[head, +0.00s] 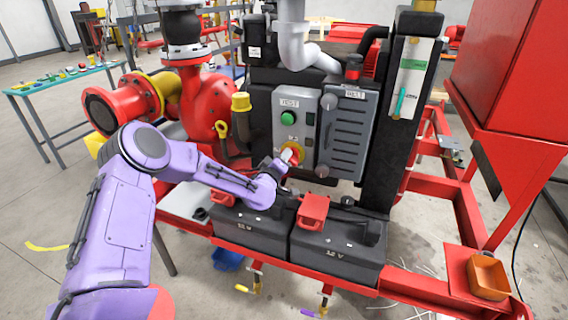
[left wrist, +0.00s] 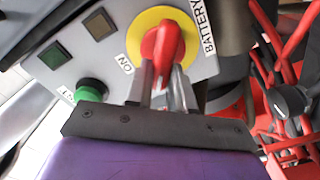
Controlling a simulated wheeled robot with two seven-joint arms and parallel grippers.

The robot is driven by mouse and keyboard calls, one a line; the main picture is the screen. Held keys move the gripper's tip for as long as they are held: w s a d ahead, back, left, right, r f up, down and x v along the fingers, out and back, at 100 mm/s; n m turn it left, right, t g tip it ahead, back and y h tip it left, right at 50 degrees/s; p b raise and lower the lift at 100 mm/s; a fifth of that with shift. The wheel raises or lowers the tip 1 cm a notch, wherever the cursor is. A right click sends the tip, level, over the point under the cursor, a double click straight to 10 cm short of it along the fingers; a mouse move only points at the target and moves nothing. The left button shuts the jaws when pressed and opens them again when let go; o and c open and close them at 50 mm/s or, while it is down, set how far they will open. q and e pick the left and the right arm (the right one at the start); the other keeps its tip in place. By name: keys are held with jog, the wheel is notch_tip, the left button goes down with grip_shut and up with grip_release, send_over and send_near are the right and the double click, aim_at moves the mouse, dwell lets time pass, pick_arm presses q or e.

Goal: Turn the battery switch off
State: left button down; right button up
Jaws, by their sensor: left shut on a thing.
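The battery switch is a red rotary handle on a yellow round plate (left wrist: 146,24), low on the grey control panel (head: 299,118). In the left wrist view the red handle (left wrist: 165,42) stands between the two fingers of my left gripper (left wrist: 162,85), which is shut on it. Labels "BATTERY" and "ON" show beside the plate. In the head view my left gripper (head: 288,158) reaches the switch from the lower left and hides part of it. The handle's exact angle against the labels is hard to tell. My right gripper is in neither view.
A green button (head: 288,117) sits above the switch. A grey louvered box (head: 347,130) is right of the panel. A red pump (head: 205,100) is at left.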

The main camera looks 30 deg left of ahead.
pick_arm(q)
jog(key=shift+a+f+n+b, duration=0.1)
jog(key=shift+f+n+b, duration=0.05)
jog(key=shift+n+b, duration=0.95)
jog(key=shift+a+f+n+b, duration=0.1)
jog(key=shift+f+n+b, duration=0.1)
jog(key=shift+n+b, duration=0.85)
jog(key=shift+f+n+b, duration=0.15)
jog(key=shift+n+b, duration=0.55)
jog(key=shift+n, duration=0.75)
jog(key=shift+r, duration=0.1)
jog(key=c, duration=1)
grip_release()
